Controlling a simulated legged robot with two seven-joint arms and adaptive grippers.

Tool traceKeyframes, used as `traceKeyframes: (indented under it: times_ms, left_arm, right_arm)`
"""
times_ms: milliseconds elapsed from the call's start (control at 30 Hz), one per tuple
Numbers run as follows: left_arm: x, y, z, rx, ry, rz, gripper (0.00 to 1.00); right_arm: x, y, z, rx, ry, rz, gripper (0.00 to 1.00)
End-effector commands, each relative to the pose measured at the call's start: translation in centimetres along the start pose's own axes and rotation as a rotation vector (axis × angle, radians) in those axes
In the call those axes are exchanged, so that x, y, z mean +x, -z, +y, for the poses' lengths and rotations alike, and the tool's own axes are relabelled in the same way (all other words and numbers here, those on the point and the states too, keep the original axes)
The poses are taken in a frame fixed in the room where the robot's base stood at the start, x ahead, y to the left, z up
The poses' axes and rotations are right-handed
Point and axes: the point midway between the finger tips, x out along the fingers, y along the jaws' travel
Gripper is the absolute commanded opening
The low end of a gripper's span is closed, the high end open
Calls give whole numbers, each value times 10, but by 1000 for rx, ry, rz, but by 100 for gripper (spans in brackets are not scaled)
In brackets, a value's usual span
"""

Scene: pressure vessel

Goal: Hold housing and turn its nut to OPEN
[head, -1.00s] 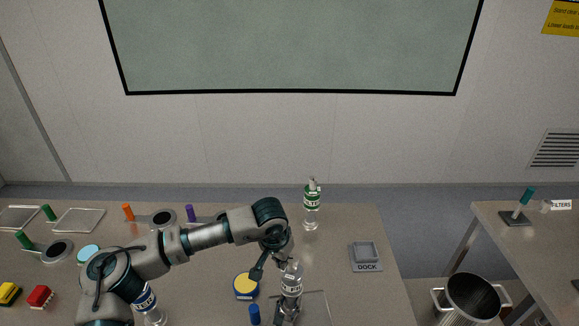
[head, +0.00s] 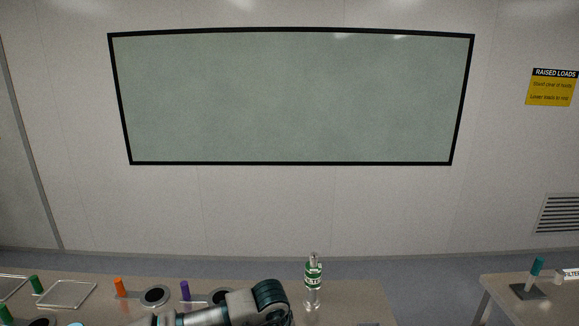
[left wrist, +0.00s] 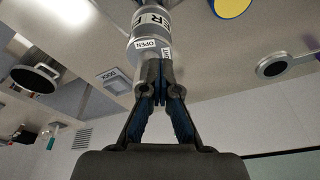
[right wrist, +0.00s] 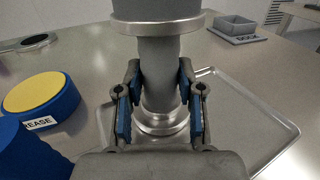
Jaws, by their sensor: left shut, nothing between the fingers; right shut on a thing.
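The housing (right wrist: 160,65), a metal cylinder with a narrower lower body and a flanged foot, stands upright on a tray in the right wrist view. My right gripper (right wrist: 160,100) is shut around that narrower body. In the left wrist view the housing's upper part (left wrist: 153,22) carries a large label and a small OPEN label (left wrist: 146,43). My left gripper (left wrist: 160,68) is shut and empty, its tips right by the OPEN label; whether they touch the housing I cannot tell. The nut is not clearly distinguishable. In the head view neither gripper nor housing shows.
The tray (right wrist: 262,143) lies under the housing. A yellow-topped blue GREASE tin (right wrist: 40,92) is on the left, near another blue object (right wrist: 28,150). The dock (right wrist: 237,26) is behind right.

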Motion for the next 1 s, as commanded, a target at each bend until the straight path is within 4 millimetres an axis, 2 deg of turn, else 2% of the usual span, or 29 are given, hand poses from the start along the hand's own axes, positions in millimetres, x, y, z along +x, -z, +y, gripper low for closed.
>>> traceKeyframes:
  times_ms: [1000]
  left_arm:
    - [0, 1, 24, 2, -3, 3, 0]
  right_arm:
    - [-1, 3, 1, -7, -3, 4, 0]
